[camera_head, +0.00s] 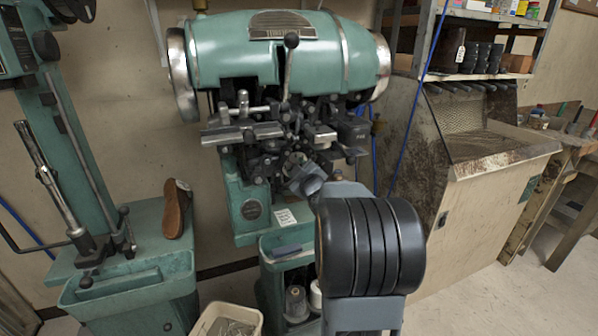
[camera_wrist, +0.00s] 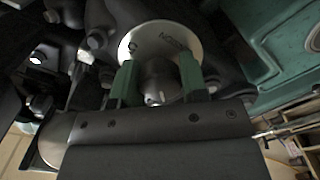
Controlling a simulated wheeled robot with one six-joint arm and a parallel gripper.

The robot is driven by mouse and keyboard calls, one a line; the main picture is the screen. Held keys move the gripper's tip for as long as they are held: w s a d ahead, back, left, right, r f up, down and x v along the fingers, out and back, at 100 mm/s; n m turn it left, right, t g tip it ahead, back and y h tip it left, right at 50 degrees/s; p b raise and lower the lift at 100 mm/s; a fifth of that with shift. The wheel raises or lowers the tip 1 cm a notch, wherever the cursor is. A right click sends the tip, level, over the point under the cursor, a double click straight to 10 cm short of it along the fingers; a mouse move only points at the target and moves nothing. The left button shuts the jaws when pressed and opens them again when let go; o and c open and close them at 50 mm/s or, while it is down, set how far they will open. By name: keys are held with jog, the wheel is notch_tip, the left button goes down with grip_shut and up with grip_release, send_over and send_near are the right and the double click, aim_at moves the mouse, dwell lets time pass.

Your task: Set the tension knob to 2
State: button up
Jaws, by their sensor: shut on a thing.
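The tension knob (camera_wrist: 160,84) is a dark round knob in the middle of the wrist view. It sits in front of a pale round dial plate (camera_wrist: 145,40) with dark lettering, partly readable as "NSION". My gripper (camera_wrist: 158,76) has green finger pads, one on each side of the knob, and is shut on it. A small light mark shows on the knob's face, but I cannot tell which number it points to. In the head view my gripper (camera_head: 306,181) is at the front of the green stitching machine (camera_head: 225,65), and the knob is mostly hidden there.
Dark metal machine parts (camera_wrist: 75,45) crowd the dial on the left, and green housing (camera_wrist: 285,55) is close on the right. A brown shoe sole (camera_head: 176,209) stands on the green machine at left. A pale bin (camera_head: 226,322) is on the floor. A dirty cabinet (camera_head: 470,190) stands right.

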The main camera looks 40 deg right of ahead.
jog(key=o, duration=0.9)
jog(key=v, duration=1.3)
jog(key=shift+s+a, duration=0.1)
jog(key=shift+s, duration=0.3)
